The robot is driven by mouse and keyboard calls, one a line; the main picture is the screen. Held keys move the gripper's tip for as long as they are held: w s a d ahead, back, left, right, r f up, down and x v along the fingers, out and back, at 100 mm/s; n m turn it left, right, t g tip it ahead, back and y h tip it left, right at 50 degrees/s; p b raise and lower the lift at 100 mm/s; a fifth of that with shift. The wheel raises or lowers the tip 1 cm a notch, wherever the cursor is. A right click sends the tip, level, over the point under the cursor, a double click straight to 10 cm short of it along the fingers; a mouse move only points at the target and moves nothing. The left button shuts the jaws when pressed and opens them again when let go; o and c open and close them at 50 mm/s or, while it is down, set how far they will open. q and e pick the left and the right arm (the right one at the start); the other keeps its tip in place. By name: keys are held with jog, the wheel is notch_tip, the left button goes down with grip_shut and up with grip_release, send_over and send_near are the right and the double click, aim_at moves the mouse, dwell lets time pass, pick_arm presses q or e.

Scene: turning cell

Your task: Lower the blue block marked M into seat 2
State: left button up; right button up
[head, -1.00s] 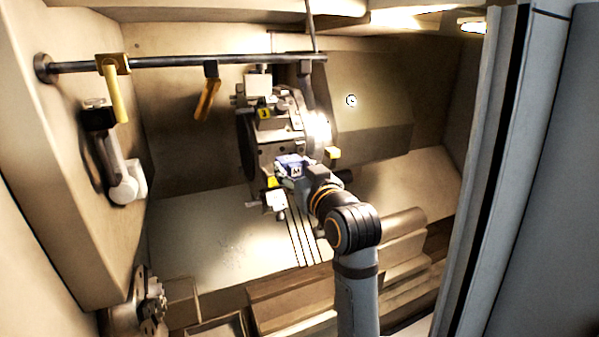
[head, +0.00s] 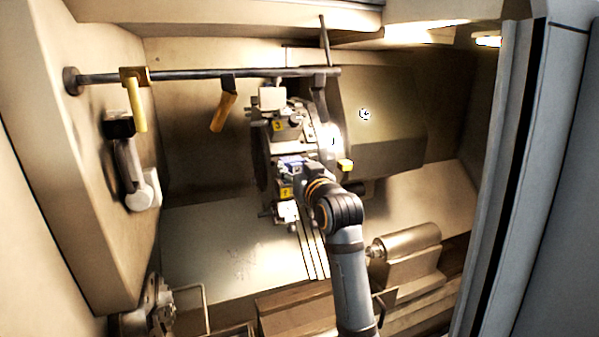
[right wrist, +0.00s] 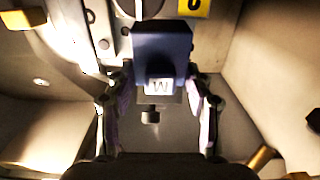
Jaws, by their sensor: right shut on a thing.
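The blue block marked M (head: 291,161) is held at the front of the tool turret (head: 262,150), and only its top part shows past my gripper in the head view. In the right wrist view the blue block (right wrist: 160,42) sits between the fingers, with its letter upside down. My right gripper (head: 303,168) is shut on it; its two fingers (right wrist: 160,95) flank the block in the right wrist view. A yellow label (head: 286,191), seemingly a 2, is just below the block. I cannot tell whether the block touches the seat. My left gripper is not in view.
A station labelled 3 (head: 278,126) is just above on the turret. A grey-white jointed arm (head: 133,170) is on the left wall.

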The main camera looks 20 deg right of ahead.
jog(key=shift+w, duration=0.4)
jog(key=shift+w+f+b, duration=0.4)
jog(key=shift+f+b, duration=0.1)
jog(key=shift+f, duration=0.55)
jog(key=shift+f, duration=0.45)
jog(key=o, duration=1.7)
jog(key=shift+c, duration=0.2)
